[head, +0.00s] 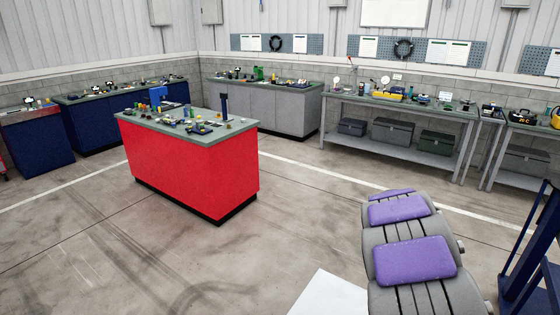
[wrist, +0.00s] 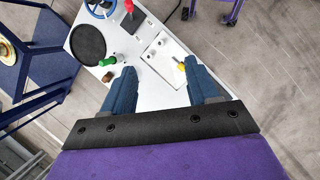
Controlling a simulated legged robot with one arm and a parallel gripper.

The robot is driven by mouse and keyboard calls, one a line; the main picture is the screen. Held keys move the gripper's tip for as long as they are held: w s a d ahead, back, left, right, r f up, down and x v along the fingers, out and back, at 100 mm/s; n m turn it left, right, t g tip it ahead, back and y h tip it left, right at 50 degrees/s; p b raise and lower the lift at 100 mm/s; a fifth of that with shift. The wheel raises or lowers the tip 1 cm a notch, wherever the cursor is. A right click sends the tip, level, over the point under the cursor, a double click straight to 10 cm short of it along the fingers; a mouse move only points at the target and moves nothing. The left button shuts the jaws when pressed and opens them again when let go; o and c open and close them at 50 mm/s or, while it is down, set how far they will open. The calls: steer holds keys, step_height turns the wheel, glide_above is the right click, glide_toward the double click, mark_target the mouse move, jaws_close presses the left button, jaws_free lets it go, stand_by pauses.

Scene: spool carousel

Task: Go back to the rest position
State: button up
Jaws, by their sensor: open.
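My gripper (wrist: 158,72) shows in the wrist view with its two blue fingers spread apart. Nothing is between them. It hangs above a white tabletop (wrist: 142,91), and I cannot tell how high. On this top are a dark round disc (wrist: 88,44), a green piece (wrist: 108,61), a small brown block (wrist: 107,77), a red piece (wrist: 128,6) and a white plate (wrist: 161,56) with a yellow piece (wrist: 180,66) by the right finger. In the head view my gripper is not seen; purple-padded parts of my own body fill the lower right.
A red cabinet (head: 200,178) with small items on top stands mid-floor. Benches line the walls, including a grey workbench (head: 400,107). A dark blue frame (head: 535,245) stands at the right edge. A white surface (head: 330,295) shows at the bottom. Floor at left is clear.

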steer(key=s+a+r+m+t+y, duration=0.1)
steer(key=s+a+r, duration=0.3)
steer(key=s, duration=0.3)
steer(key=s+a+r+m, duration=0.2)
steer(key=s+a+r, duration=0.2)
steer(key=s, duration=0.2)
steer(key=s+a, duration=0.4)
steer(key=s, duration=0.3)
steer(key=s+a+y, duration=0.1)
steer(key=s+a, duration=0.3)
steer(key=s, duration=0.3)
steer(key=shift+s+f+t+y+b, duration=0.25)
steer(key=shift+s+t+y+b, duration=0.05)
